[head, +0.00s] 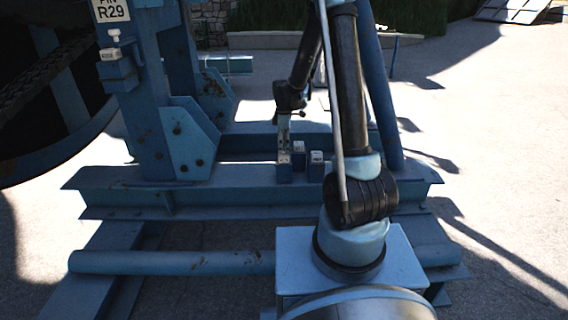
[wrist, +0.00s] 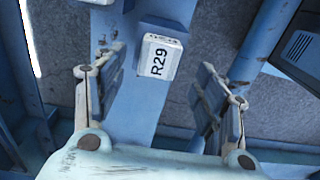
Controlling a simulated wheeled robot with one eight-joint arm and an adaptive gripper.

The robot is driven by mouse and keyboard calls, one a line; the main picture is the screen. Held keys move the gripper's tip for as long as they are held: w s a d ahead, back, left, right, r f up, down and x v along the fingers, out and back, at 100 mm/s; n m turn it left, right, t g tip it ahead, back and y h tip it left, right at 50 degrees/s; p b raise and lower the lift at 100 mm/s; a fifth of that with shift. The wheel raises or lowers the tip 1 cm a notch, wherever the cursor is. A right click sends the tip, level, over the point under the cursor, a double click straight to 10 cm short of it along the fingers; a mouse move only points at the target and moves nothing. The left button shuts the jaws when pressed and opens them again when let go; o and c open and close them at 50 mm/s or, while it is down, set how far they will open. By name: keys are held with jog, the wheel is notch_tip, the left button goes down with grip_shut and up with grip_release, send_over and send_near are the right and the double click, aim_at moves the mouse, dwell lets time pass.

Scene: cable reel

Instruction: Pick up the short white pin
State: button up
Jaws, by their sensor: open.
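In the head view, my gripper (head: 285,135) points down above the blue beam, close to several small blue-and-white blocks (head: 316,164). I cannot tell which of these is the R29 piece, since the gripper partly covers them.
A blue cross pipe (head: 170,262) runs low in front. A dark slatted box (wrist: 300,50) shows at upper right in the wrist view.

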aim_at(284, 154)
jog(key=shift+w+f, duration=0.1)
jog(key=shift+f, duration=2.75)
jog(key=shift+c, duration=0.6)
jog(key=c, duration=1.4)
